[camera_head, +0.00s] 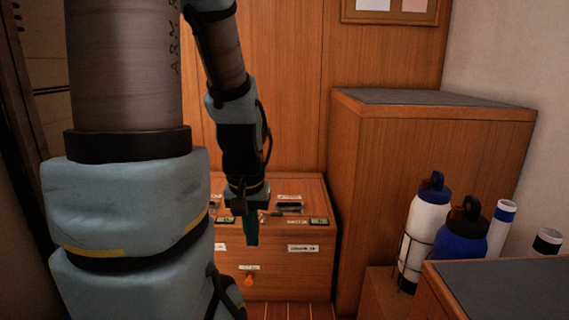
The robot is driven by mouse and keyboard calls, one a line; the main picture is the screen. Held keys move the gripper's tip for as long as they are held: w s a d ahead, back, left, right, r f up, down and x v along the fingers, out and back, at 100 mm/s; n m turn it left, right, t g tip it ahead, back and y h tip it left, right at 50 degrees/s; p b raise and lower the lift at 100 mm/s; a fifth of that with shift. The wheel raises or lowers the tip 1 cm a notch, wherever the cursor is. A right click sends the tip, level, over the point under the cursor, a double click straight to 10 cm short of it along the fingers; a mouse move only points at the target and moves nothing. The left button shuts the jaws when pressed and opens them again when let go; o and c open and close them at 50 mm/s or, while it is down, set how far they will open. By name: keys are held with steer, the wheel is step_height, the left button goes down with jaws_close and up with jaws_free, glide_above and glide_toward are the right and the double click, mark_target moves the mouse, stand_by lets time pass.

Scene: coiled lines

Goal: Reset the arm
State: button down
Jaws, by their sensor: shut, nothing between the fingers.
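My arm reaches from the large blue-grey and grey links at the left to the middle of the head view. My gripper (250,229) hangs pointing down at the arm's end, in front of a low wooden cabinet (318,262). Its narrow dark green tip looks closed, with nothing seen held in it. The gripper overlaps the cabinet's top and front in the picture. I cannot tell whether it touches the cabinet. The arm hides part of the cabinet's left side.
Small dark items and labels lie on the low cabinet's top; an orange knob (249,281) is on its front. A taller cabinet (430,150) stands right. White and blue bottles (428,225) (462,245) and white tubes (500,228) stand behind a grey-topped counter (510,290).

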step_height(320, 180, up, 30)
steer(key=p, duration=2.8)
